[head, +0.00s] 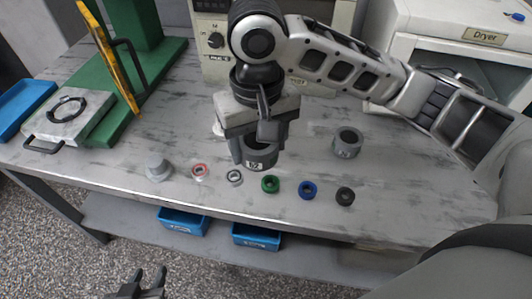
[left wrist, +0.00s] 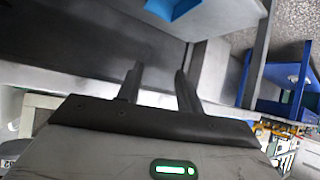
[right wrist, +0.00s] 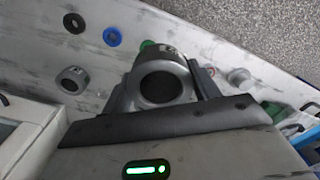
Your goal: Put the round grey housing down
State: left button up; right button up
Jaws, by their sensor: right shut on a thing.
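The round grey housing (head: 256,160), a short hollow cylinder with a dark label on its front, is in my right gripper (head: 262,138) over the middle of the workbench (head: 300,226). In the right wrist view the housing (right wrist: 161,76) sits between the fingers with its dark round opening facing the camera. The gripper is shut on it. I cannot tell how far its underside is from the bench top. My left gripper (head: 142,284) is open and empty, low in front of the bench; its two spread fingers also show in the left wrist view (left wrist: 158,88).
A second grey ring part (head: 345,146) stands to the right. Along the front lie a grey stepped cap (head: 158,168), a red-rimmed ring (head: 200,170), a small metal ring (head: 234,177), and green (head: 270,184), blue (head: 308,189) and black (head: 345,196) rings. A green press (head: 140,72) stands left.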

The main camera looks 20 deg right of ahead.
jog(key=shift+s+a+f+b, duration=0.15)
jog(key=shift+s+a+f, duration=0.05)
jog(key=shift+a, duration=0.3)
jog(key=shift+s+a+f+b, duration=0.15)
jog(key=shift+a, duration=0.35)
jog(key=shift+w+a+f, duration=0.15)
jog(key=shift+w+a, duration=0.05)
jog(key=shift+w, duration=0.05)
jog(key=w+f, duration=0.2)
jog(key=w, duration=0.2)
jog(key=w+f+b, duration=0.1)
jog(key=w+f, duration=0.2)
jog(key=w, duration=0.1)
jog(key=w+f, duration=0.3)
jog(key=w, duration=0.1)
jog(key=shift+d+f+b, duration=0.1)
jog(key=shift+d+b, duration=0.25)
jog(key=shift+d, duration=0.05)
jog(key=shift+w+f, duration=0.4)
jog(key=shift+f, duration=1.6)
jog(key=shift+f, duration=0.1)
jog(key=o, duration=0.9)
jog(key=shift+f, duration=0.1)
jog(key=shift+o, duration=0.2)
